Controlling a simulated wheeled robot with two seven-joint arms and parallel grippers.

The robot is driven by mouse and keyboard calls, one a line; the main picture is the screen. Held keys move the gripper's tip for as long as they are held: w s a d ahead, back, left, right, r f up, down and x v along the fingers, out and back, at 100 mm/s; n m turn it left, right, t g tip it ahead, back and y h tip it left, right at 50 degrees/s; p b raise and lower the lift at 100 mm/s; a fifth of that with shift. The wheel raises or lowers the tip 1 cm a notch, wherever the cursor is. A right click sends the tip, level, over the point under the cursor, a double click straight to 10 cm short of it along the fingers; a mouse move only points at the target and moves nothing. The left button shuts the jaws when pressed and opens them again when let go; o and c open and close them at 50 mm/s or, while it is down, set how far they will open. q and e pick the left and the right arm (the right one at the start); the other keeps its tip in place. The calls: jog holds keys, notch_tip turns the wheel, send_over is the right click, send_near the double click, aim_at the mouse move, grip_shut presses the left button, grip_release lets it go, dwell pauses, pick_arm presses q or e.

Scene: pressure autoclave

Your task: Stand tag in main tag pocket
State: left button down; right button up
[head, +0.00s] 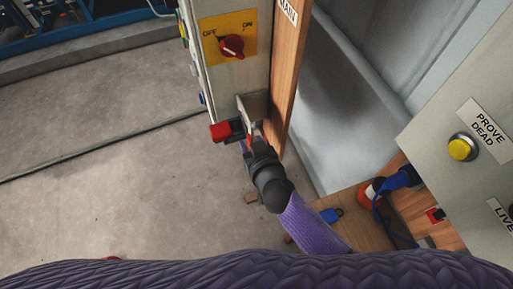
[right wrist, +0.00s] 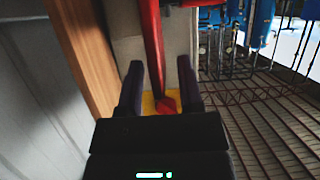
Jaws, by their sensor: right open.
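The cabinet post (head: 225,85) carries a yellow OFF/ON plate with a red rotary switch (head: 232,46). A grey bracket, apparently the main tag pocket (head: 252,104), sticks out below it. My right gripper (head: 248,146) is just under this bracket, jaws open. A thin red piece, apparently the tag seen edge-on (right wrist: 155,45), runs upright between the open fingers (right wrist: 160,82) in the right wrist view, with gaps on both sides. Its lower end and its seating in the pocket are hard to make out. My left gripper is not in view.
A wooden board with a MAIN label (head: 288,10) stands right of the post. At right are a grey panel with a yellow PROVE DEAD button (head: 460,149) and a wooden shelf holding a blue padlock (head: 331,215). The floor at left is clear.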

jog(key=p+v, duration=0.1)
jog(key=v, duration=1.1)
jog(key=s+d+f+g+h, duration=0.2)
jog(key=s+d+f+g, duration=0.25)
jog(key=f, duration=0.65)
jog(key=s+d+f+g+h, duration=0.1)
jog(key=s+d+f+g, duration=0.3)
jog(key=f, duration=0.7)
jog(key=s+d+f+m+g+h, duration=0.1)
jog(key=s+d+f+g, duration=0.15)
jog(key=s, duration=0.45)
jog(key=s+d+f+g, duration=0.1)
jog(key=s+d+f, duration=0.1)
jog(key=s+f, duration=0.35)
jog(key=s+d+f+b, duration=0.1)
jog(key=s+f+b, duration=0.2)
jog(key=f+b, duration=2)
jog(key=shift+s+d+f+b, duration=0.2)
jog(key=shift+f+b, duration=0.1)
jog(key=shift+b, duration=0.85)
